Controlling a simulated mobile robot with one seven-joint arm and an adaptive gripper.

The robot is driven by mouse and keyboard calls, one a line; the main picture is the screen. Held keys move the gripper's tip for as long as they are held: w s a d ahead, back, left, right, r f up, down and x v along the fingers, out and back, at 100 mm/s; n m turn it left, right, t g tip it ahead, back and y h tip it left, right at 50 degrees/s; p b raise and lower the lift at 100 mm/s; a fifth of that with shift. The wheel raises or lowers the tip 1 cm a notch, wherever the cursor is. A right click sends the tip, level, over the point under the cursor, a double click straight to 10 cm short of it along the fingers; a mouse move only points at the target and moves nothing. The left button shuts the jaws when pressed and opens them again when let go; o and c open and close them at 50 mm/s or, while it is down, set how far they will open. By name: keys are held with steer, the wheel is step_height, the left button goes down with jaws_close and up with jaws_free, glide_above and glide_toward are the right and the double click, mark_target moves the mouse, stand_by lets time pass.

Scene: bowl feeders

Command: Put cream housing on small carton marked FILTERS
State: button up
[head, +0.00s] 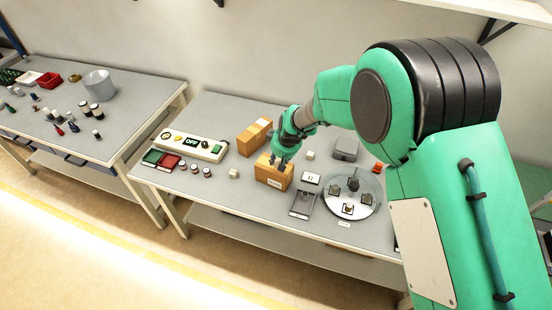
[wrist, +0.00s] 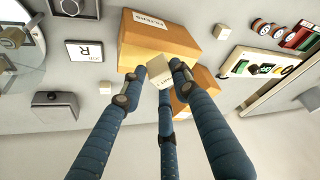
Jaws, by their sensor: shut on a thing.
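My gripper (wrist: 157,80) has its blue fingers shut on a cream housing (wrist: 160,70), a small block with a printed label. The small carton marked FILTERS (wrist: 165,38) lies just beyond the fingertips in the wrist view, its label near the top edge. In the head view my gripper (head: 280,161) is over the top of this orange-brown carton (head: 272,175), pointing down. The held housing is mostly hidden there by the fingers. I cannot tell whether it touches the carton's top.
A second carton (head: 250,142) stands close behind. Loose cream blocks stand left (head: 233,173) and right (head: 309,155) of the carton. A control panel (head: 181,143) is left.

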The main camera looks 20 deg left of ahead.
steer(key=shift+w+a+f, duration=0.1)
steer(key=shift+w+a, duration=0.65)
steer(key=shift+w, duration=0.3)
steer(key=shift+w+a+f, duration=0.1)
steer(key=shift+w+a, duration=0.1)
steer(key=shift+w, duration=0.2)
steer(key=shift+f, duration=1.7)
steer(key=shift+f+b, duration=0.15)
steer(key=shift+b, duration=0.15)
steer(key=o, duration=1.2)
steer(key=shift+c, duration=0.2)
